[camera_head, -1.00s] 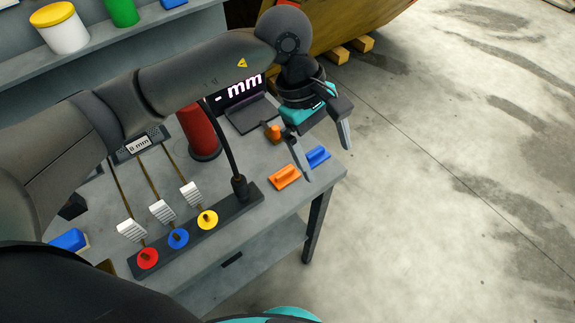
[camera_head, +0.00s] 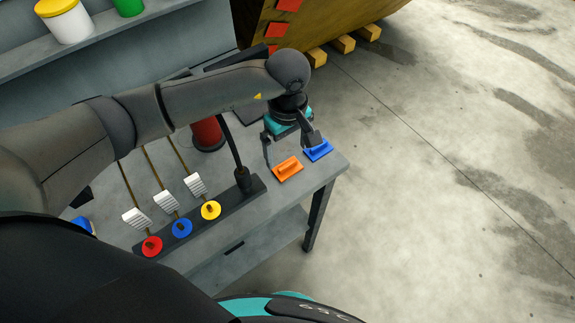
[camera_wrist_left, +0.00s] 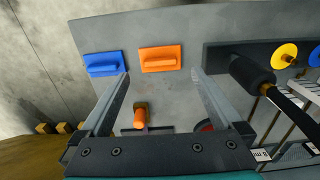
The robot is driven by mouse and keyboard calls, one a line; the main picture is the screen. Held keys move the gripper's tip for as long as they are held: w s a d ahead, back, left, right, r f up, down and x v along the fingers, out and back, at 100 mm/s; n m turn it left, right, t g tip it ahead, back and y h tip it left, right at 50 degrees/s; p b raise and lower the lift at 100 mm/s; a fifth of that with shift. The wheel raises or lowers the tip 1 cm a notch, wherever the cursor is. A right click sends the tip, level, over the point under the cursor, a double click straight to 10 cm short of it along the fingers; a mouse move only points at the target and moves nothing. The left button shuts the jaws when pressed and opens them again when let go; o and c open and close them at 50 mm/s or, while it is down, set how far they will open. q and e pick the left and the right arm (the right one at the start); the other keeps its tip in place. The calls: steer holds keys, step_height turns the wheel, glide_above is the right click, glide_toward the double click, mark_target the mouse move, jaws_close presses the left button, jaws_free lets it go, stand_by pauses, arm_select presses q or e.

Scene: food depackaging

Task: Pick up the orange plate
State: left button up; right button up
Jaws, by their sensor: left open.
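The orange plate (camera_head: 287,168), a flat rectangle with a raised grip bar, lies on the grey table near its right end. It also shows in the left wrist view (camera_wrist_left: 160,59), ahead of and between the two fingers. My left gripper (camera_head: 290,155) is open and empty above the table, just behind the plate in the head view. In the left wrist view my left gripper (camera_wrist_left: 160,75) has its fingers spread wide, apart from the plate. A blue plate (camera_head: 318,150) of similar shape lies beside it. My right gripper is not in view.
The grey table (camera_head: 226,225) carries a dark bar with red, blue and yellow discs (camera_head: 211,210) and a black post (camera_head: 243,178). A red cylinder (camera_head: 207,134) stands behind. An orange knob (camera_wrist_left: 140,118) shows in the left wrist view. Open floor lies to the right.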

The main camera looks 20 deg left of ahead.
mark_target(288, 164)
arm_select(q)
step_height(288, 164, down, 5)
steer(key=shift+p, duration=0.45)
steer(key=c, duration=1.2)
steer(key=shift+c, duration=0.2)
steer(key=shift+r, duration=0.2)
